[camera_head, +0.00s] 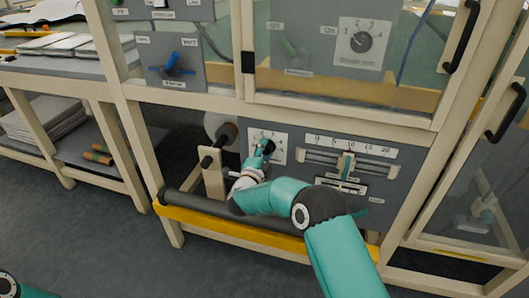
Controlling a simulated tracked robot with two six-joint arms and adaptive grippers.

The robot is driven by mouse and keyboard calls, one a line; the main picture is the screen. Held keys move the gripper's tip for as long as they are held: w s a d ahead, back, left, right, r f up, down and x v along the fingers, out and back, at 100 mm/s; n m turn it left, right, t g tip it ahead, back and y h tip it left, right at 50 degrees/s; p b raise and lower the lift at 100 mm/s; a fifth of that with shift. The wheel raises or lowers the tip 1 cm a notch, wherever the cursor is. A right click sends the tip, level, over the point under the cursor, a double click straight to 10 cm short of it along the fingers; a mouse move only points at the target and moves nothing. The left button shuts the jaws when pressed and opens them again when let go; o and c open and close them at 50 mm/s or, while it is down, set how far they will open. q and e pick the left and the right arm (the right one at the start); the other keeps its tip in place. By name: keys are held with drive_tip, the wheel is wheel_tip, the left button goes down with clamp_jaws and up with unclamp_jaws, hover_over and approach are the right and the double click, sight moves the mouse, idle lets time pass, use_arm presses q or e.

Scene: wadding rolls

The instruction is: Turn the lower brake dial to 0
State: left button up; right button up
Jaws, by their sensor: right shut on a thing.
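The lower brake dial's white scale plate (281,155) is on the grey lower panel, left of the slider scale. Its knob is mostly hidden behind my right gripper (265,147), so the setting cannot be read. My right gripper is shut on the knob, with my teal arm reaching up from the lower right. My left gripper is out of view; only a bit of my left arm shows at the bottom left corner.
A slider scale (351,147) is right of the dial. A roller (217,127) and wooden upright (212,172) stand close at its left. A yellow rail (225,229) runs below. Above are another dial (362,42) and a blue valve handle (172,66).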

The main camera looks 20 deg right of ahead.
drive_tip(key=n, duration=0.1)
drive_tip(key=n+b, duration=0.1)
drive_tip(key=shift+f+n, duration=0.25)
drive_tip(key=shift+n, duration=0.15)
drive_tip(key=n, duration=0.3)
drive_tip(key=shift+a+n, duration=0.1)
drive_tip(key=shift+n, duration=0.3)
drive_tip(key=n, duration=0.3)
drive_tip(key=shift+n+p, duration=0.3)
drive_tip(key=n+p, duration=0.1)
drive_tip(key=n, duration=0.3)
drive_tip(key=shift+n, duration=0.4)
drive_tip(key=o, duration=1.1)
drive_tip(key=shift+o, duration=0.3)
drive_tip(key=shift+r, duration=0.1)
